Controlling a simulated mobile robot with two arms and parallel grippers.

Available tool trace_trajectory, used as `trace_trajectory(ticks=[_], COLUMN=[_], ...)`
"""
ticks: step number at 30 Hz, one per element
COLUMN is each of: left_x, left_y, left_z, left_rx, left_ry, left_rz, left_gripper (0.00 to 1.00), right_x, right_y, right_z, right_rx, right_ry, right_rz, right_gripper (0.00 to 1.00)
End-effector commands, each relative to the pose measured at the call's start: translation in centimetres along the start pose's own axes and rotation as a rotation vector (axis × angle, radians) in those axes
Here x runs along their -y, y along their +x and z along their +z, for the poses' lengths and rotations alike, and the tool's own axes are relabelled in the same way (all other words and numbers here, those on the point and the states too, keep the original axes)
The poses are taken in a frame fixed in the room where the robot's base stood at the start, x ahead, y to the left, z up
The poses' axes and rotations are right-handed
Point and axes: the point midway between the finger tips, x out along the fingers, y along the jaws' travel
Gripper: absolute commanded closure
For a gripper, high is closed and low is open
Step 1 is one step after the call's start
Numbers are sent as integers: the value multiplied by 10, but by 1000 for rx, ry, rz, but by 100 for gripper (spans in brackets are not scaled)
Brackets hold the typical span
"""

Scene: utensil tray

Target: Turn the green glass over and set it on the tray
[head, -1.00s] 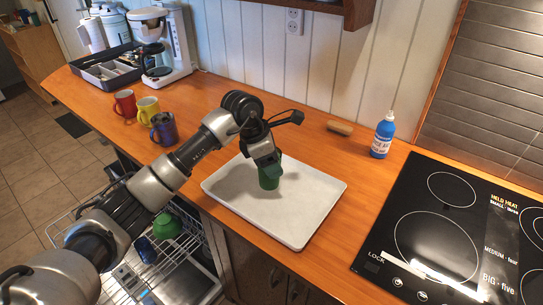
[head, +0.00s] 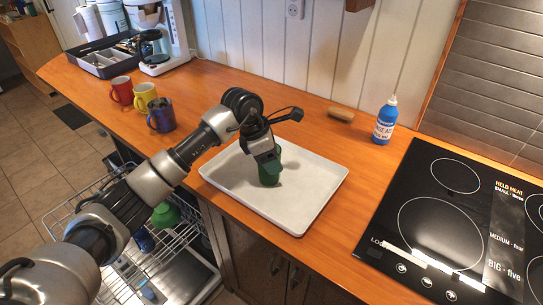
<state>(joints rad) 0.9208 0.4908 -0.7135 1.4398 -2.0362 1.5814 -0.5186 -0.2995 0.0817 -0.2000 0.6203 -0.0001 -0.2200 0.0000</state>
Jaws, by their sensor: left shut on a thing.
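The green glass (head: 268,177) is at the white tray (head: 308,202), near the tray's middle. Its base seems to touch the tray, and it looks about upright. My left gripper (head: 267,158) comes down over it from above and is shut on it. The gripper hides the upper part of the glass, so I cannot tell which end is up. My right gripper is not in view.
A blue bottle (head: 384,124) and cooktop (head: 455,215) are right. An open dishwasher rack (head: 185,240) lies below, holding a green item (head: 166,215).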

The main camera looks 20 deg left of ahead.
Motion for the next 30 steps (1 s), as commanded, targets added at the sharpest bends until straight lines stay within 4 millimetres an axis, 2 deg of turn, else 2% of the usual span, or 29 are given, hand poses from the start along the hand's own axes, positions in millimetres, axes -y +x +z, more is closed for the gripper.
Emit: trace_trajectory(ticks=[14, 15, 20, 21, 30], left_x=[0, 0, 0, 0, 0], left_y=[5, 5, 5, 5, 3], left_z=[-2, -2, -2, -2, -3], left_rx=[1, 2, 1, 1, 0], left_ry=[0, 0, 0, 0, 0], left_rz=[1, 1, 1, 1, 0], left_gripper=[71, 35, 11, 7, 7], right_x=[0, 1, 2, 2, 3], right_y=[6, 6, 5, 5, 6], right_z=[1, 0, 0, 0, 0], right_rx=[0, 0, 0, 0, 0], right_ry=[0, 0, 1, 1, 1], right_rz=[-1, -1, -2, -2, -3], right_gripper=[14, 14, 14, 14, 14])
